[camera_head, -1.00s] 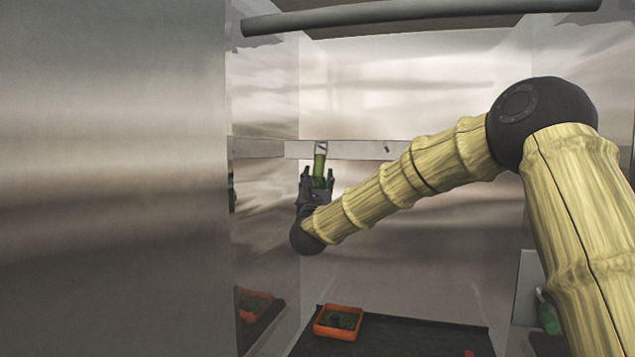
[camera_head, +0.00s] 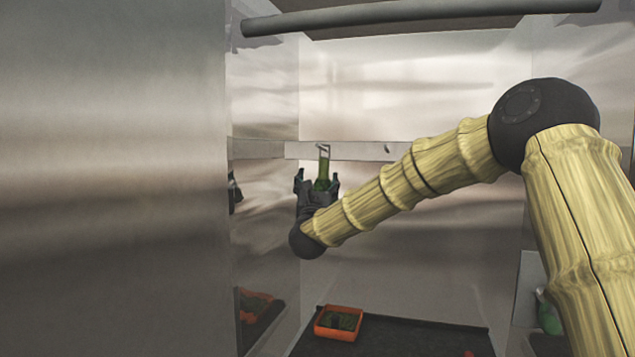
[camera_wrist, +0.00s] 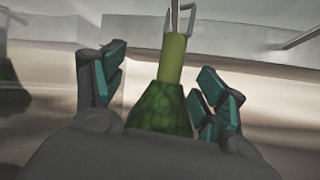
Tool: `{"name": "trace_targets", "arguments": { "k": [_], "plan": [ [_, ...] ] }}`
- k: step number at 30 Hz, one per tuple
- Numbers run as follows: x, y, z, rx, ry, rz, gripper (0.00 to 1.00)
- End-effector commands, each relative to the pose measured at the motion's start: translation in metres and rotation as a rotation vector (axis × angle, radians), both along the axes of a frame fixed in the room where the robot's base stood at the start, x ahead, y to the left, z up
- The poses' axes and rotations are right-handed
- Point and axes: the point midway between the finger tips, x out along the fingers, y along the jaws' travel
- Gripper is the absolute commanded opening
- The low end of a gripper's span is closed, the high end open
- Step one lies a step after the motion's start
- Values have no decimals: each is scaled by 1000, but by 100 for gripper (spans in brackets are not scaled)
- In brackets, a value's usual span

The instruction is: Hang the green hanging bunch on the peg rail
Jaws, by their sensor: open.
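The green hanging bunch (camera_head: 323,172) is upright at the peg rail (camera_head: 345,151), with its wire loop at the height of the rail's left part. In the wrist view the bunch (camera_wrist: 165,102) has a pale green neck, a wider dark green body and a metal loop at the top. The loop overlaps a peg there; I cannot tell for sure that the peg bears it. My gripper (camera_head: 317,181) is open around the bunch. In the wrist view its fingers (camera_wrist: 158,88) stand apart on both sides, with gaps to the bunch. The lower end of the bunch is hidden.
An orange tray (camera_head: 338,323) with dark green contents sits on the dark mat (camera_head: 415,336) below. A shiny metal wall (camera_head: 110,180) stands close on the left and mirrors the scene. A second peg (camera_head: 387,149) sticks out farther right on the rail. A grey bar crosses the top.

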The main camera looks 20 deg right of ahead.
Motion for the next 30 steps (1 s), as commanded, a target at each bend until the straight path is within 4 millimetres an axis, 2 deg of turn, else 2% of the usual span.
{"name": "trace_targets", "arguments": {
  "k": [15,21,25,28,30],
  "plan": [
    [-70,29,-40,2,2,3,72],
    [-88,35,-50,1,1,1,72],
    [-92,38,-57,-7,10,0,72],
    [-90,43,-78,-56,59,-5,72],
    [-88,50,-104,-125,125,-10,72]
  ]
}}
